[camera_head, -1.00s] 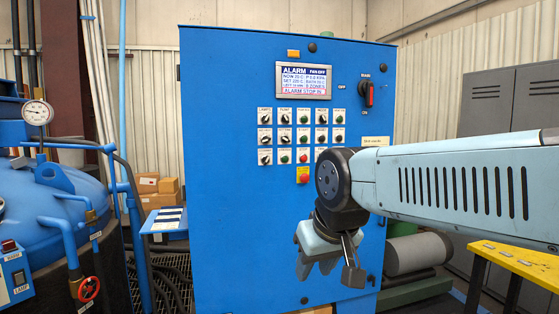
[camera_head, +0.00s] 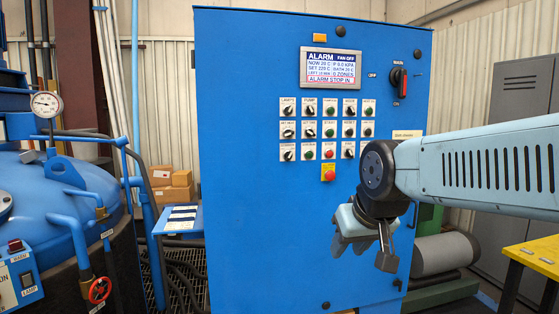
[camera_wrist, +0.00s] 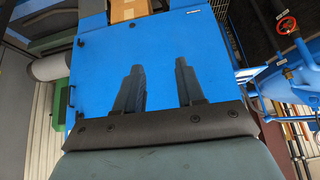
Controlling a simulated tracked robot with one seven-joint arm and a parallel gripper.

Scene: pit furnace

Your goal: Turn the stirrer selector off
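The blue control cabinet (camera_head: 270,235) stands ahead in the head view with rows of small selectors and buttons. Black selector knobs show in the top row (camera_head: 309,107), the middle row (camera_head: 288,133) and the bottom row (camera_head: 288,153). Their labels are too small to tell which is the stirrer selector. My gripper hangs below the panel's right side, in front of the cabinet, apart from the knobs. In the wrist view my gripper (camera_wrist: 160,72) has its two dark fingers apart with nothing between them. The cabinet's blue face fills the view beyond them.
An alarm display (camera_head: 331,68) and a red main switch (camera_head: 398,78) are above the knobs. A red stop button (camera_head: 328,172) sits below them. A blue vessel (camera_head: 60,205) with pipes stands left, a yellow table (camera_head: 535,255) right. A small shelf (camera_head: 178,221) juts out at the cabinet's left.

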